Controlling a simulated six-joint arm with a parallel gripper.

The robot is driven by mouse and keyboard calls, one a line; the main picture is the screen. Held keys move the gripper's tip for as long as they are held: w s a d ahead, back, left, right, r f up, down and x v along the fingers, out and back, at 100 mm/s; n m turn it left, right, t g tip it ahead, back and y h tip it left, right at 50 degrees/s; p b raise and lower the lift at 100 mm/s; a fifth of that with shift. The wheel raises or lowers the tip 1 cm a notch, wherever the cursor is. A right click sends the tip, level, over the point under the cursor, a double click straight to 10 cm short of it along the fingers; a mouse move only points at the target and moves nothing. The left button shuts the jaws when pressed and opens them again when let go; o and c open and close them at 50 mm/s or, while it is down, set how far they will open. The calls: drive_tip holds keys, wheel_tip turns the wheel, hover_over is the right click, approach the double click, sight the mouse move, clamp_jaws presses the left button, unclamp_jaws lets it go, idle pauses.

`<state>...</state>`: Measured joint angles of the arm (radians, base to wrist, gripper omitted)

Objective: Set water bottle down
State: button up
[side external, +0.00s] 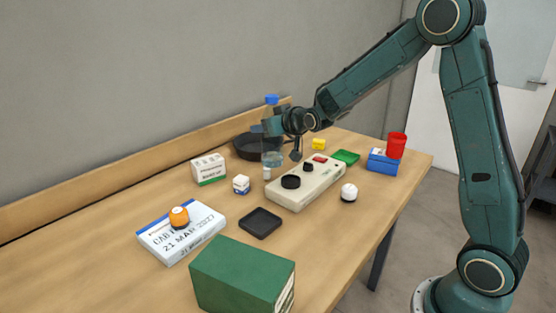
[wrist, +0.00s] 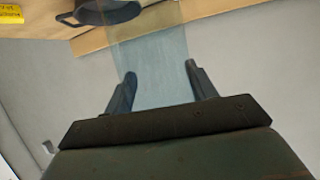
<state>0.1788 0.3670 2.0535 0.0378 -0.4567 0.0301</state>
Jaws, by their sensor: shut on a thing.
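The water bottle (side external: 272,157) is clear, pale blue and has a blue cap; it is upright near the back of the table. My gripper (side external: 272,125) is shut around its upper part, below the cap. In the wrist view my gripper's two fingers (wrist: 160,72) stand on either side of the translucent bottle body (wrist: 155,45). I cannot tell whether the bottle's base touches the table. The fingers partly hide the bottle in the side view.
A dark pan (side external: 246,148) is just left of the bottle. A beige box with black knobs (side external: 312,183) lies in front on the table (side external: 120,222).

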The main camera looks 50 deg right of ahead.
drive_tip(key=s+d+r+m+g+h, duration=0.3)
drive_tip(key=s+m+g+h, duration=0.15)
drive_tip(key=s, duration=0.35)
drive_tip(key=s+d+r+m+g+h, duration=0.2)
drive_tip(key=s+m+g+h, duration=0.15)
drive_tip(key=s+m, duration=0.4)
drive_tip(key=s+d+r+m+g+h, duration=0.3)
drive_tip(key=s+m+g, duration=0.15)
drive_tip(key=s, duration=0.55)
wheel_tip(320, 180, down, 16)
drive_tip(key=shift+w+f+n+g, duration=0.15)
drive_tip(key=shift+f+n+g, duration=0.1)
drive_tip(key=shift+n+g, duration=0.15)
drive_tip(key=shift+f, duration=1.95)
drive_tip(key=shift+f, duration=0.1)
drive_tip(key=o, duration=1.5)
